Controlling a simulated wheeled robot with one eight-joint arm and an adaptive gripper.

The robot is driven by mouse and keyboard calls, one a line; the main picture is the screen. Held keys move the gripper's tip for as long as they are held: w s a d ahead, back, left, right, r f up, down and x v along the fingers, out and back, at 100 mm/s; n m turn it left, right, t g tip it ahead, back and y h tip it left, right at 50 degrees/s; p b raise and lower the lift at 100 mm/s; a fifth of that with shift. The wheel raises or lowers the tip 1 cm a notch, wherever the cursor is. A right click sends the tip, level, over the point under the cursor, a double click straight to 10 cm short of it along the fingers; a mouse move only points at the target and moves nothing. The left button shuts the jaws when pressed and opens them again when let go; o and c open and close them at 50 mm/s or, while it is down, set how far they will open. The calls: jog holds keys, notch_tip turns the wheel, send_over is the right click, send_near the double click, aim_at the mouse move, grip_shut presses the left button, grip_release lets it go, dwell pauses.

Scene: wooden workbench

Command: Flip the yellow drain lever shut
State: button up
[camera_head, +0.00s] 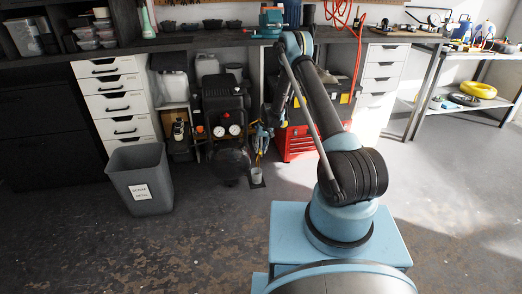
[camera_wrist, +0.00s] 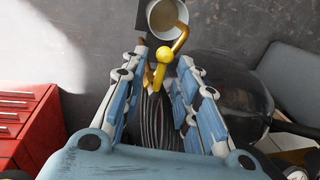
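The yellow drain lever (camera_wrist: 160,70) shows in the wrist view with a round knob at its upper end. It lies between the two fingers of my gripper (camera_wrist: 163,58), near their tips. The fingers are spread, with a visible gap on each side of the lever; I cannot tell whether either touches it. A brass pipe (camera_wrist: 182,38) curves beside the knob toward a light cup (camera_wrist: 168,14). In the head view my gripper (camera_head: 260,138) points down beside the black compressor (camera_head: 223,112), above the small cup (camera_head: 257,174). The lever is too small there to read its position.
The compressor's black tank (camera_wrist: 235,90) is close on the right in the wrist view. A red tool chest (camera_wrist: 25,120) stands on the left there. In the head view a grey bin (camera_head: 140,180) stands left of the compressor. The floor in front is clear.

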jog(key=shift+c, duration=0.3)
grip_shut()
jog(key=shift+w+d+n, duration=0.1)
jog(key=shift+n, duration=0.2)
jog(key=shift+w+d+n+g+h, duration=0.3)
jog(key=shift+w+n, duration=0.25)
jog(key=shift+n, duration=1.8)
jog(key=shift+w+d+n+g+h, duration=0.25)
jog(key=shift+w+n+h, duration=0.25)
jog(key=shift+n, duration=1.9)
jog(key=shift+w+d+n+g+h, duration=0.3)
jog(key=shift+w+n, duration=0.3)
jog(key=shift+n, duration=1.75)
